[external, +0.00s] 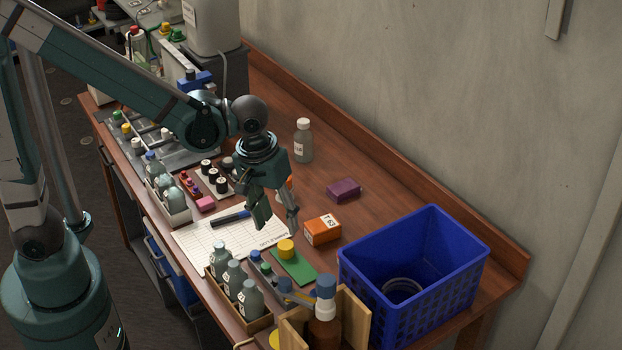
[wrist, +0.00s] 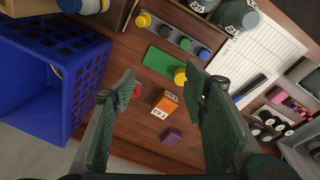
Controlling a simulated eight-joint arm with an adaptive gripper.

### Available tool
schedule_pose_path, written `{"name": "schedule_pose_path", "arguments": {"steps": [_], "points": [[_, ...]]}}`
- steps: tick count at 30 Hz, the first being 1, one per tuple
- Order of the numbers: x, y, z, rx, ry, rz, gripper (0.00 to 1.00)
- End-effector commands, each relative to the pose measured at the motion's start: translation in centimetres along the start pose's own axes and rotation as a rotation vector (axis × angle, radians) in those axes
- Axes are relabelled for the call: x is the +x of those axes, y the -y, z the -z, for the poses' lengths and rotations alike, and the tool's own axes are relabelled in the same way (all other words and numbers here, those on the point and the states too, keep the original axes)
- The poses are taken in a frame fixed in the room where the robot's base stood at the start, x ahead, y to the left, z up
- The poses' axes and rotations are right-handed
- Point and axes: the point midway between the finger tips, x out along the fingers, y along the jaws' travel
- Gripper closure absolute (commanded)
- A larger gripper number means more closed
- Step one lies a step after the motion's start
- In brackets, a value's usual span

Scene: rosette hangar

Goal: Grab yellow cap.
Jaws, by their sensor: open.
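In the wrist view the yellow cap (wrist: 180,76) shows at the edge of the green card (wrist: 162,61), partly covered by the right finger. My gripper (external: 278,230) is open and empty, fingers pointing down, above the bench and a little behind the cap in the external view. In the wrist view its fingers (wrist: 160,74) are spread apart. A second yellow cap (wrist: 143,19) shows in a row with blue and green caps.
An orange box (external: 322,230) and a purple block (external: 343,190) lie nearby. A blue basket (external: 413,250) stands at the right. Grey bottles (external: 235,278) in a wooden tray stand in front, near a brown bottle (external: 325,325). A paper sheet (external: 205,238) lies left.

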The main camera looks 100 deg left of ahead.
Motion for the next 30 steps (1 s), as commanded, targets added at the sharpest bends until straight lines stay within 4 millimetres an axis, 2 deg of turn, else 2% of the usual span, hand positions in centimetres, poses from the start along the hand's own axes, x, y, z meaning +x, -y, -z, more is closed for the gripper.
{"name": "schedule_pose_path", "arguments": {"steps": [9, 18, 24, 30], "points": [[5.2, 2.0, 4.2, -0.21, 0.041, 0.065, 0.56], [9.6, 4.3, 7.3, -0.387, 0.073, 0.122, 0.56], [11.1, 5.2, 8.2, -0.447, 0.083, 0.142, 0.56], [11.3, 5.4, 8.3, -0.457, 0.085, 0.146, 0.56]]}}
